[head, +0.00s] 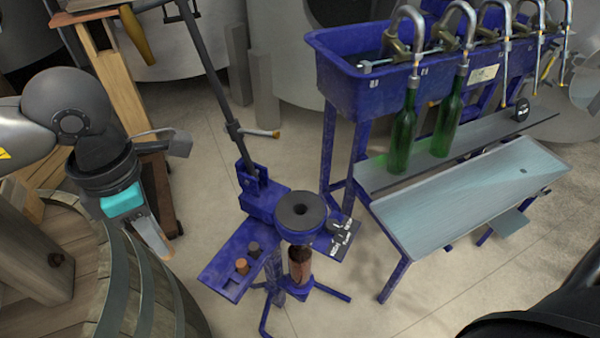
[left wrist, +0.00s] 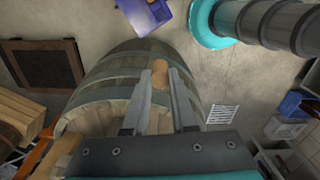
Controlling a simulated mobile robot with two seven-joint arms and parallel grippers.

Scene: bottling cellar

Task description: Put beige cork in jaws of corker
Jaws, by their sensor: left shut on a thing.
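My left gripper (head: 160,245) points downward over the barrel at the left of the head view. In the left wrist view its two fingers (left wrist: 160,78) are shut on the beige cork (left wrist: 160,68), which sits between the fingertips. The cork is not clearly visible in the head view. The blue corker (head: 262,200) stands on the floor at the middle, with its round black jaws (head: 300,223) and central hole facing up. The gripper is left of the jaws and well apart from them. My right gripper is not in view.
The corker's side tray (head: 222,282) carries an orange-brown cork (head: 241,266) and a dark grey cork (head: 254,249). A brown bottle (head: 300,270) stands under the jaws. The corker's long lever (head: 205,70) rises up-left. A blue filler (head: 345,80) with green bottles (head: 402,140) is at right.

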